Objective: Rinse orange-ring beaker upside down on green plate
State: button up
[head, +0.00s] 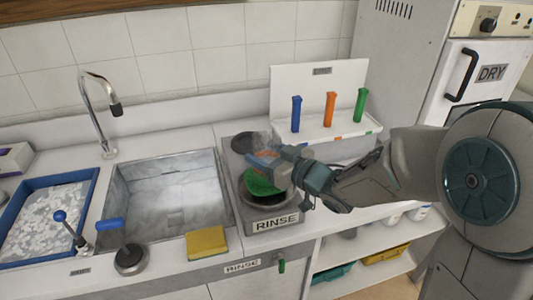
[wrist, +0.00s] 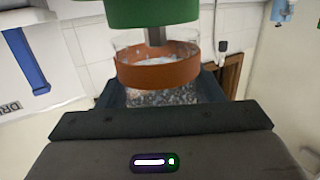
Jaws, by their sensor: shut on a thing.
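The glass beaker with the orange ring (head: 268,154) is in my gripper, above the green plate (head: 263,182) of the rinse unit (head: 272,215). In the wrist view the orange ring (wrist: 157,74) shows between the dark fingers of my gripper (wrist: 160,95). That view appears flipped; the green plate (wrist: 150,12) is at its top, and a metal stem points from it toward the beaker's mouth. The beaker looks upside down, its mouth facing the plate. Whether the rim touches the plate cannot be told. My gripper hides part of the beaker in the head view.
The sink (head: 165,195) is left of the rinse unit, with a faucet (head: 98,100) behind and a yellow sponge (head: 206,243) in front. A white rack with blue, orange (head: 330,108) and green posts stands behind. The DRY cabinet (head: 485,85) is at right.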

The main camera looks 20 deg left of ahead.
aim_at(274, 141)
jog(key=shift+f+b, duration=0.85)
jog(key=shift+f, duration=0.1)
dwell(1.8)
notch_tip(274, 141, up, 7)
jog(key=p, duration=0.5)
jog(key=shift+f, duration=0.15)
